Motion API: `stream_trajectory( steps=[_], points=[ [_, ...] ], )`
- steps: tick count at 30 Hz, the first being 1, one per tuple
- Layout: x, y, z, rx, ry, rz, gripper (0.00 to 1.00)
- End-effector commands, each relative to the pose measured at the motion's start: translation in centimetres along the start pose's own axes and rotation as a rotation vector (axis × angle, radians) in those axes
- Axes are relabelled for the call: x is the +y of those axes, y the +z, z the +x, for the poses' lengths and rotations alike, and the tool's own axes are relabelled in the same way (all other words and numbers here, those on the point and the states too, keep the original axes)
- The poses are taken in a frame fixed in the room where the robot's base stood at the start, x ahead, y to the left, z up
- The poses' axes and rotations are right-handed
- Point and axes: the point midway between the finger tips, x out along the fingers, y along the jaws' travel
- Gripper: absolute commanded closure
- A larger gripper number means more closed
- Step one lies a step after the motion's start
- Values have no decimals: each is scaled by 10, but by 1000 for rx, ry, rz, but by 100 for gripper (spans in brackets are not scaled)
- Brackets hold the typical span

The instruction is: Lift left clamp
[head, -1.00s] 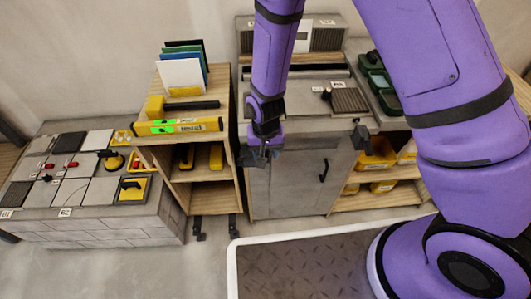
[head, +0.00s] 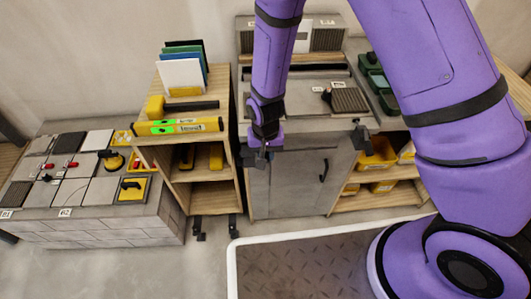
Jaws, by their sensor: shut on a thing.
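My gripper (head: 264,147) hangs at the front left edge of the grey workbench (head: 290,100), pointing down. It is shut on the left clamp (head: 247,157), a small dark piece at the jaws. Most of this clamp is hidden by the gripper or too small to make out. I cannot tell whether it still touches the bench edge. The right clamp (head: 361,137), dark and upright, sits on the front right edge of the bench top.
A wooden shelf (head: 228,170) with a yellow level (head: 180,126) stands close left of my gripper. A tiled block (head: 90,213) with suction cups is further left. Yellow bins (head: 378,154) are at right. Grey cabinet doors lie below the gripper.

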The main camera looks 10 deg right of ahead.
Motion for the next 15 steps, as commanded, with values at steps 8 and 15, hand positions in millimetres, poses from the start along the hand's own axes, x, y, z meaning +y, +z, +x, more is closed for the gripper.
stream_trajectory(
  steps=[8,15],
  points=[
    [0,0,-8,-134,-2,4,100],
    [0,-1,-20,-346,-3,3,100]
  ],
)
